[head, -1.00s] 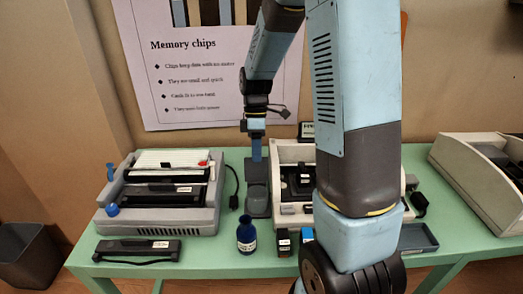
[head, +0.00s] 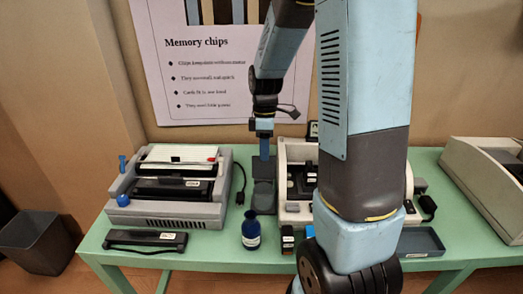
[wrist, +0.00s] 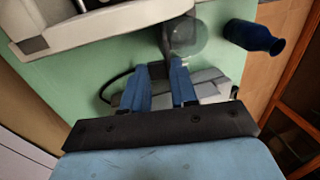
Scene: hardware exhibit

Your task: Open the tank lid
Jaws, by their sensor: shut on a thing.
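A dark grey tank (head: 264,199) stands on the green table, just left of the white machine. Its lid (head: 264,169) looks raised at the back of the tank. My gripper (head: 264,157) reaches down from above with its blue fingers at the lid's upper edge, and it is shut on the lid. In the wrist view the fingers (wrist: 159,68) point toward the grey tank (wrist: 186,40), with a small gap between them. The exact contact is hard to see there.
A grey machine (head: 168,211) with a blue knob is left of the tank, its black cable between them. A blue bottle (head: 251,232) stands in front. The white machine (head: 296,209) is close on the right, partly hidden by my arm. A dark bar (head: 146,238) lies front left.

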